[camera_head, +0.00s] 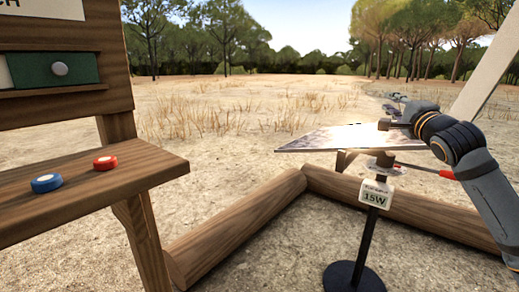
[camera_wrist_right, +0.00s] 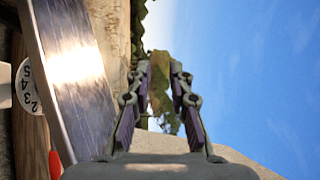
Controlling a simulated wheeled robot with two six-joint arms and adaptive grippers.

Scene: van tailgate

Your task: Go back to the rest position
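My right arm comes in from the right in the head view, and its gripper (camera_head: 397,108) is small and partly hidden there, beyond the far edge of a tilted solar panel (camera_head: 335,138). In the right wrist view the fingers of this gripper (camera_wrist_right: 160,75) stand apart with nothing between them. The panel (camera_wrist_right: 72,80) shows beside the fingers on the left in that view, apart from them. It sits on a dark post with a round base (camera_head: 353,278). My left gripper is not in view.
A label reading 15W (camera_head: 376,195) hangs on the post. A red-tipped rod (camera_head: 447,174) sticks out behind it. Wooden logs (camera_head: 235,225) lie on the ground. At left, a wooden shelf (camera_head: 85,205) holds a blue button (camera_head: 47,183) and a red button (camera_head: 106,163), below a green drawer (camera_head: 50,71).

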